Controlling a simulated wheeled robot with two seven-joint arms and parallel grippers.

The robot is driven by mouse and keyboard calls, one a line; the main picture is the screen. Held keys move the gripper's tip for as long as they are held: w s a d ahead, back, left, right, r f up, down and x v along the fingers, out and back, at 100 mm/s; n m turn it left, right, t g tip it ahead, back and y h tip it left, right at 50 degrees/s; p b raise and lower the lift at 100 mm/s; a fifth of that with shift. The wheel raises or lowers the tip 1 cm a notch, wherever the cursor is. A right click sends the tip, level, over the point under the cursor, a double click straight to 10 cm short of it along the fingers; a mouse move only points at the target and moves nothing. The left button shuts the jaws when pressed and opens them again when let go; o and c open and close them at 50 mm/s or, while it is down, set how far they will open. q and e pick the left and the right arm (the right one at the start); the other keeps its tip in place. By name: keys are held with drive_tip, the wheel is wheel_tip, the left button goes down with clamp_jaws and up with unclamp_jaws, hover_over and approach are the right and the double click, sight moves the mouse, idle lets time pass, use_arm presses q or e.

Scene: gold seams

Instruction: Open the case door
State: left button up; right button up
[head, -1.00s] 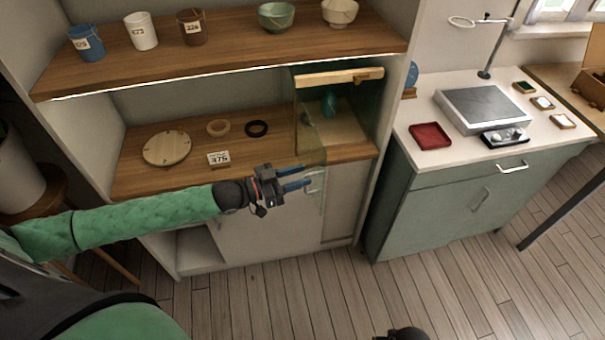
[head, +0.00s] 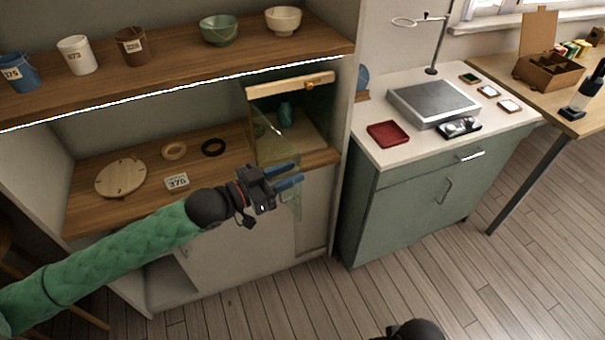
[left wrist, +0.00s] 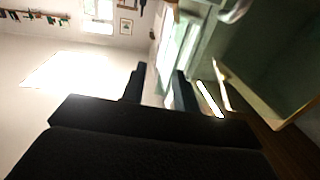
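The glass case (head: 322,158) stands at the right end of the cabinet's middle shelf, with a pale wooden top bar and a teal vase (head: 286,112) inside. Its clear, green-tinted door (head: 268,137) slants outward from the case's left side, so it stands at least partly open. My left gripper (head: 302,174) is in front of the case beside the lower part of the door. Its two blue fingers are apart, with nothing clearly between them. Whether they touch the glass I cannot tell. In the left wrist view the dark fingers (left wrist: 157,92) are also apart. My right gripper is not visible.
A wooden disc (head: 121,177), two rings and a number card (head: 177,181) lie left of the case. Cups and bowls stand on the shelf above. A green cabinet (head: 410,215) with a red tray (head: 388,134) stands to the right.

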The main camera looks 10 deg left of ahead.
use_arm(q)
drive_tip(key=shift+s+d+r, duration=0.15)
drive_tip(key=shift+d+r, duration=0.2)
drive_tip(key=shift+d, duration=0.25)
drive_tip(key=shift+s+d+r, duration=0.1)
drive_tip(key=shift+d+r, duration=0.3)
drive_tip(key=shift+d, duration=0.25)
drive_tip(key=shift+s+d+r, duration=0.15)
drive_tip(key=shift+d+r, duration=0.2)
drive_tip(key=shift+d, duration=0.25)
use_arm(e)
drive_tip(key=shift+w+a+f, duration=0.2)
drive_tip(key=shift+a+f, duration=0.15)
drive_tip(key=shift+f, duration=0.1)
use_arm(q)
drive_tip(key=shift+c, duration=0.2)
